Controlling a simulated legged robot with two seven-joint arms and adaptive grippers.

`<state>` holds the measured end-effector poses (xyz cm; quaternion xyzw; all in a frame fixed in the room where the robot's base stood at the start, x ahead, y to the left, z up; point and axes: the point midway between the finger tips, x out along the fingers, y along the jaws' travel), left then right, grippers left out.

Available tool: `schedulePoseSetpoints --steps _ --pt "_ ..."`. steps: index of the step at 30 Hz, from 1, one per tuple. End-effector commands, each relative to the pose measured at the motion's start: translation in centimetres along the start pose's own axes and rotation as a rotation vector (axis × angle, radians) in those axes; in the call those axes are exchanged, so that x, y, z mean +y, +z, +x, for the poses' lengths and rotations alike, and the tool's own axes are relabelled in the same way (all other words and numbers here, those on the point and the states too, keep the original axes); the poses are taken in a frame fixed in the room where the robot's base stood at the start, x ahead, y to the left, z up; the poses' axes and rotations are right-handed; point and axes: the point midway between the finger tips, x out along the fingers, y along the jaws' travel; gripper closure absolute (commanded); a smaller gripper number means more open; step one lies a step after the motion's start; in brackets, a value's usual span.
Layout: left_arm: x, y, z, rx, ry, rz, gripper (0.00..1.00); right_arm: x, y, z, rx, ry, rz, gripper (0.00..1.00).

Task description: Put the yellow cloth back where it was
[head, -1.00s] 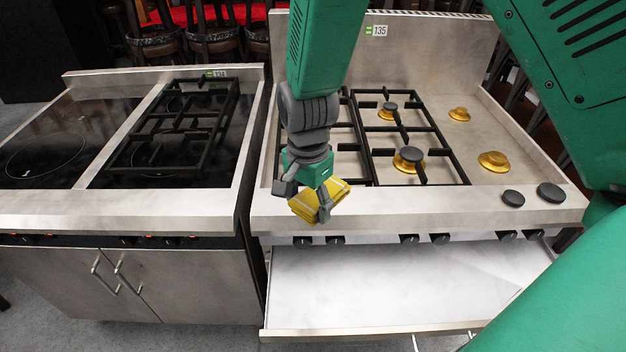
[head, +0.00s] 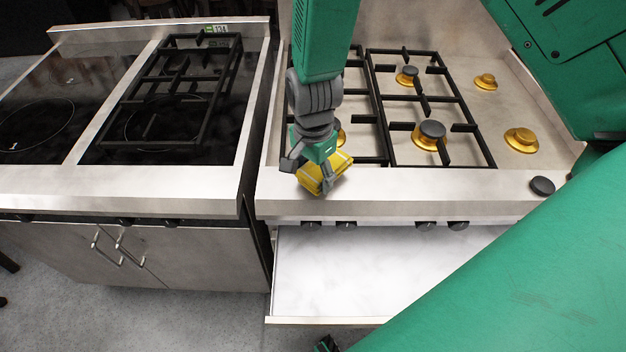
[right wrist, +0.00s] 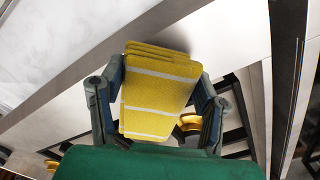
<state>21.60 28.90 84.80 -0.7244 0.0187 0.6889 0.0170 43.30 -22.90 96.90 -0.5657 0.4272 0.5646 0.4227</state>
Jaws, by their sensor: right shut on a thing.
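The yellow cloth (head: 326,170) is a folded pad with pale stripes. My right gripper (head: 312,178) is shut on it, at the front edge of the right stove (head: 400,190). In the right wrist view the cloth (right wrist: 160,95) sits between the two fingers, its folded layers at the far end. I cannot tell whether the cloth touches the steel edge. My left gripper does not show clearly in the head view.
A pale open drawer (head: 350,270) sticks out below the right stove. Black grates (head: 375,120) and brass burners (head: 520,140) stand on that stove. A glass-top stove (head: 45,105) with a loose black grate (head: 190,90) is at left, across a narrow gap.

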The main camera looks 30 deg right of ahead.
Motion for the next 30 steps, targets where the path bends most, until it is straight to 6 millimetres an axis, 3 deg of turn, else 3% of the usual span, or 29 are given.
schedulePoseSetpoints --steps 6,13,14,15,25,30 --pt "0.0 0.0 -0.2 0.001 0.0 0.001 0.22 0.2 -0.3 3.1 -0.005 0.002 0.001 0.79" --pt "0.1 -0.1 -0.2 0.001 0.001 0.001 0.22 0.1 0.0 3.2 0.0 0.001 0.001 0.79" --pt "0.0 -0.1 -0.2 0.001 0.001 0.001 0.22 0.1 0.0 3.2 0.0 0.001 0.001 0.36" --pt "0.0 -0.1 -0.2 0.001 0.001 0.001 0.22 0.1 0.0 3.2 0.0 0.002 0.001 0.22" --pt "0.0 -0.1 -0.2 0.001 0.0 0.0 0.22 0.1 0.0 2.9 0.0 0.0 0.0 0.22" --pt "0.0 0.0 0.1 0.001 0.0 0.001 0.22 0.0 -0.2 0.6 0.0 -0.004 0.0 0.22"
